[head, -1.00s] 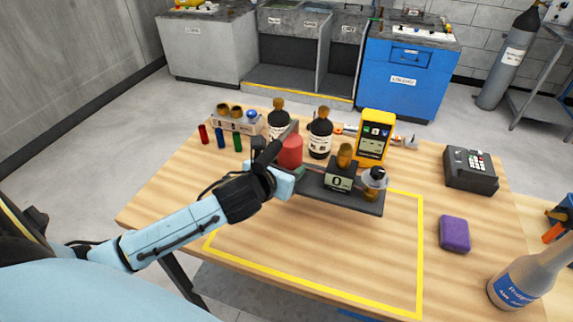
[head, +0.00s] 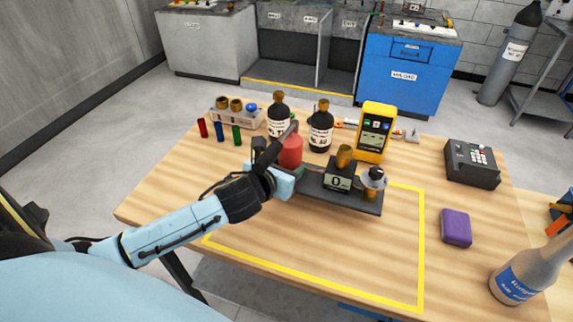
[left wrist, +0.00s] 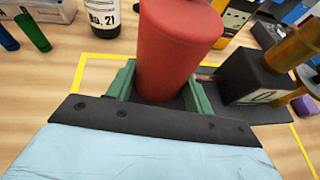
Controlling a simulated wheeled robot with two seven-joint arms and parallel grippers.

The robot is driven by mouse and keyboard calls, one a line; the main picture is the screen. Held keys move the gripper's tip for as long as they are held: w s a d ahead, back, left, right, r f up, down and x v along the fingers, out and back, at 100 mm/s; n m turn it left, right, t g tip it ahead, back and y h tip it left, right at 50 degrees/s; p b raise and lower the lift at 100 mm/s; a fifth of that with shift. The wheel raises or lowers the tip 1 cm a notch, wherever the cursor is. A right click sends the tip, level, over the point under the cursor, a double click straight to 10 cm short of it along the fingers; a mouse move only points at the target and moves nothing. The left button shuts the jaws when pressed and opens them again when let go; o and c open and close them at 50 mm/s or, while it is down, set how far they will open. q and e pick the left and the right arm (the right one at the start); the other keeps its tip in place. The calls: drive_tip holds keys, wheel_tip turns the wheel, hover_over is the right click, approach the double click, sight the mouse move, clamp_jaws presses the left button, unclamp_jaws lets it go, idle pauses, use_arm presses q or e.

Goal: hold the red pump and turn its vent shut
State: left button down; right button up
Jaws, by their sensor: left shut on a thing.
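The red pump (head: 290,151) is an upright red cylinder on the left part of a dark base plate (head: 310,186). My left gripper (head: 286,168) is around its lower part. In the left wrist view the pump (left wrist: 178,45) sits between the gripper's green finger pads (left wrist: 160,88), which are shut on it. On the same base stands a black block (head: 339,180) with a "0" display and a brass top (head: 344,157). A grey-and-brass fitting (head: 374,180) stands at the base's right end. I cannot tell which part is the vent. My right gripper is not in view.
Behind the pump stand two dark bottles (head: 279,118) (head: 321,130) and a yellow meter (head: 375,132). Coloured vials (head: 220,131) and a rack are at the left. The table front is clear.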

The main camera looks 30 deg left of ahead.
use_arm(q)
drive_tip(key=shift+w+f+b, duration=0.1)
drive_tip(key=shift+f+b, duration=1.2)
drive_tip(key=shift+f, duration=1.2)
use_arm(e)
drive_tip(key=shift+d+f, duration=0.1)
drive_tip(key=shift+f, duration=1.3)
use_arm(q)
drive_tip(key=shift+f, duration=0.15)
drive_tip(key=shift+s+f, duration=0.2)
drive_tip(key=shift+f, duration=0.15)
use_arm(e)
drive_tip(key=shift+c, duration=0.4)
